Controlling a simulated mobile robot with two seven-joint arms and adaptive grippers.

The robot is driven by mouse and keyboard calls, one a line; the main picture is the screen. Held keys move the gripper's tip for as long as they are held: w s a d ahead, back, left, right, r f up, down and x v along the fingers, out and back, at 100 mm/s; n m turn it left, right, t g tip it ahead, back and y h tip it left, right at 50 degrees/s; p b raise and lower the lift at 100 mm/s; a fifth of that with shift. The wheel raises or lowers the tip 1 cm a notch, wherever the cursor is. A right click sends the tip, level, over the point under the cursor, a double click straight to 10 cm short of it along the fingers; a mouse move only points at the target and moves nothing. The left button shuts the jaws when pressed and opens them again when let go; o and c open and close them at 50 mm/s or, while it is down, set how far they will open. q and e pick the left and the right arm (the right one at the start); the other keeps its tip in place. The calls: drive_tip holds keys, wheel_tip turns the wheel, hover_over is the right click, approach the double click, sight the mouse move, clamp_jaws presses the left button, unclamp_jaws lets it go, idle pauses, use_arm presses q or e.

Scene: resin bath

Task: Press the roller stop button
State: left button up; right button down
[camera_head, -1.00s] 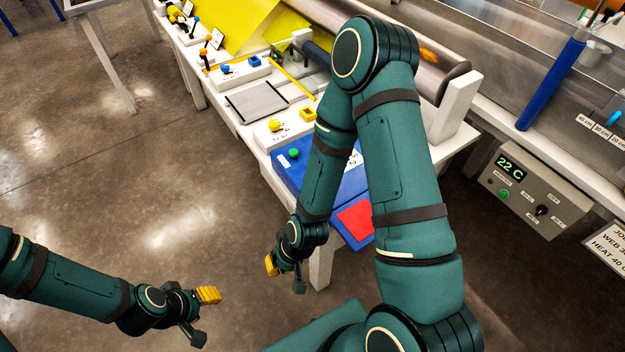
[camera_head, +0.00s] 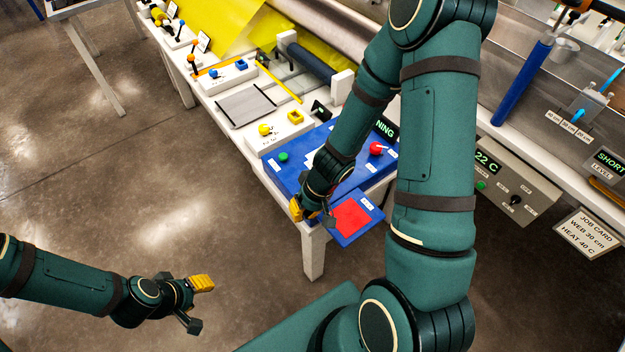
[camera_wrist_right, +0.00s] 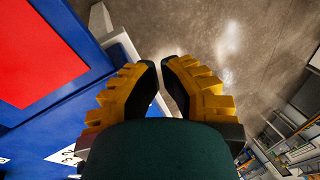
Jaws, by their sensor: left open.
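A blue control box (camera_head: 262,174) stands at the near end of the white bench. A round red button (camera_head: 376,148) is on its right part, beside my right forearm; its label is too small to read. A green button (camera_head: 283,157) sits on its left part. A flat red pad (camera_head: 350,218) lies on a blue plate at the box's near edge and fills the upper left of the right wrist view (camera_wrist_right: 38,55). My right gripper (camera_head: 314,214) is over that edge, left of the pad, empty, with a gap between its fingertips (camera_wrist_right: 160,64). My left gripper (camera_head: 200,305) is open and empty over the floor.
A small display (camera_head: 386,128) reading "NING" is partly hidden by my right arm. A white box with yellow controls (camera_head: 280,138) stands behind the blue box. A grey heater panel (camera_head: 516,186) and a job card (camera_head: 586,232) are at right.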

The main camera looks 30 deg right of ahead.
use_arm(q)
wheel_tip(320, 180, up, 3)
drive_tip(key=shift+w+r+p, duration=0.1)
drive_tip(key=shift+w+p, duration=0.05)
drive_tip(key=shift+p, duration=1)
use_arm(e)
drive_tip(key=w+d+r+t, duration=0.4)
drive_tip(key=w+d+r, duration=0.1)
drive_tip(key=r, duration=0.5)
drive_tip(key=shift+w+r+y, duration=0.25)
drive_tip(key=shift+w+y, duration=0.15)
drive_tip(key=shift+w, duration=0.45)
wheel_tip(320, 180, down, 6)
drive_tip(key=b, duration=0.3)
drive_tip(key=shift+f, duration=0.25)
drive_tip(key=shift+f+b, duration=0.75)
drive_tip(key=shift+b, duration=0.4)
use_arm(q)
wheel_tip(320, 180, down, 7)
drive_tip(key=s+b, duration=0.1)
drive_tip(key=shift+s+d+r, duration=0.15)
drive_tip(key=shift+s+r, duration=0.05)
drive_tip(key=shift+s, duration=0.15)
use_arm(e)
drive_tip(key=shift+f, duration=0.45)
use_arm(q)
drive_tip(key=shift+f, duration=0.15)
